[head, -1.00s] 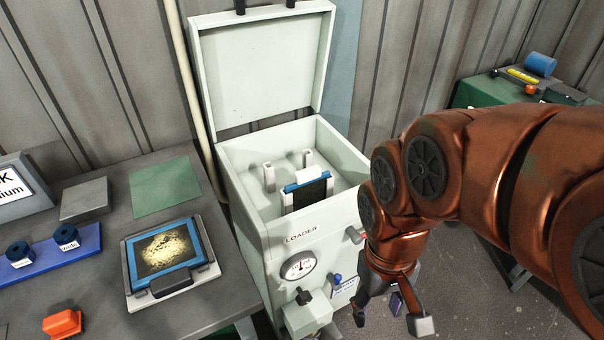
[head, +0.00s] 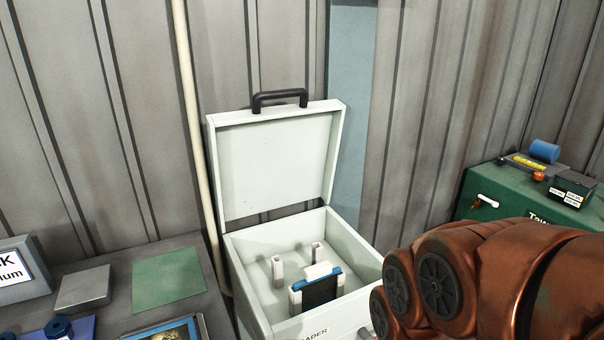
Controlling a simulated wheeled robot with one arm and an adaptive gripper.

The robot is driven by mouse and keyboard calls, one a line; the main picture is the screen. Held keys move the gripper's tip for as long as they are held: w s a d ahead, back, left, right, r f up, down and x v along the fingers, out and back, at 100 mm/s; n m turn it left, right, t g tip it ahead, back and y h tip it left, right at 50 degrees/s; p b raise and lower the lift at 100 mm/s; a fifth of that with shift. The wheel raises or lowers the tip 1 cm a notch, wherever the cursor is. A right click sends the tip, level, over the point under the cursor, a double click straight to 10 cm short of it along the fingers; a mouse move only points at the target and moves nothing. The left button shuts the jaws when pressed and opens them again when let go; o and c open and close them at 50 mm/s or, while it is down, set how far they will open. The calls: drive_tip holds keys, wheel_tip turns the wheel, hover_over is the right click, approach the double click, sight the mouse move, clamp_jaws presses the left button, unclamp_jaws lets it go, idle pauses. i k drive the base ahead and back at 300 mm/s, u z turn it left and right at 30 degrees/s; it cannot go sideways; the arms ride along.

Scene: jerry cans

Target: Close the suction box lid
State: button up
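The suction box (head: 365,262) is a pale box marked LOADER, right of the grey table. Its lid (head: 275,165) stands open, upright at the back, with a black handle (head: 280,97) on its top edge. Inside the box are two small white posts and a blue-edged dark cassette (head: 318,289) near the front. My copper arm fills the lower right, beside the box. My gripper is below the frame and out of view.
The grey table (head: 100,297) at the left holds a grey block (head: 84,289), a green sheet (head: 167,277) and a partly cut-off blue-framed tray (head: 170,330). A green case (head: 485,199) with small items on it stands at the right. A pale pipe (head: 192,120) and corrugated wall are behind.

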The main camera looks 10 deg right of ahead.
sight(266, 159)
drive_tip(key=k, duration=0.5)
drive_tip(key=u, duration=1.35)
drive_tip(key=i, duration=0.55)
drive_tip(key=z, duration=0.2)
